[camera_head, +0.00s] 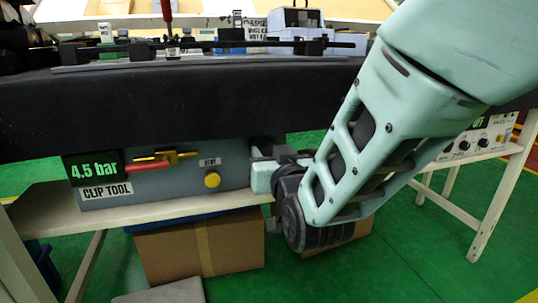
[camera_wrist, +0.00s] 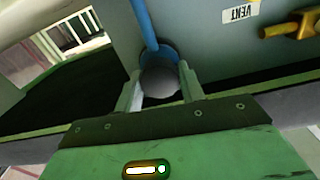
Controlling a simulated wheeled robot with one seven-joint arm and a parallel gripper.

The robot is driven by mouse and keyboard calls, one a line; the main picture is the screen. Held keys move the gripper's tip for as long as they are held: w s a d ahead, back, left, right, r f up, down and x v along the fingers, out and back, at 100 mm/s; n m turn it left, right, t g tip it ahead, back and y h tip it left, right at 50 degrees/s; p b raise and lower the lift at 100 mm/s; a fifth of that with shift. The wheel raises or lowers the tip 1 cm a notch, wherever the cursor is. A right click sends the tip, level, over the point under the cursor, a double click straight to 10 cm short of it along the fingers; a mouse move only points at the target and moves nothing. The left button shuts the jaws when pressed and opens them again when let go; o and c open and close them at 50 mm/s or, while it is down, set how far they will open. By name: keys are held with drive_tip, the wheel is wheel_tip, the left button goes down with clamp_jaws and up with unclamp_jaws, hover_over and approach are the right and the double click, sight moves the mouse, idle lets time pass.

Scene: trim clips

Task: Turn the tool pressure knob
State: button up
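The grey tool box with the CLIP TOOL label (camera_head: 107,190) has a green display (camera_head: 93,169) reading 4.5 bar. A grey round knob with a blue rim (camera_wrist: 160,75) sits on the box face in the wrist view. In the head view my gripper hides this knob. My gripper (camera_head: 262,174) is at the right end of the box front. In the wrist view its two fingers (camera_wrist: 160,88) stand one on each side of the knob. I cannot tell whether they touch it.
A yellow button (camera_head: 212,180) sits below the VENT label (camera_head: 209,161), left of my gripper. A yellow valve with a red handle (camera_head: 150,165) is further left. A blue hose (camera_wrist: 143,22) runs to the knob. Cardboard boxes (camera_head: 180,255) stand below.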

drive_tip(key=shift+d+f+m+b, duration=0.15)
drive_tip(key=shift+m+b, duration=0.55)
drive_tip(key=shift+m, duration=0.4)
drive_tip(key=shift+m+b, duration=0.35)
drive_tip(key=shift+m, duration=0.45)
drive_tip(key=o, duration=1)
drive_tip(key=shift+c, duration=0.2)
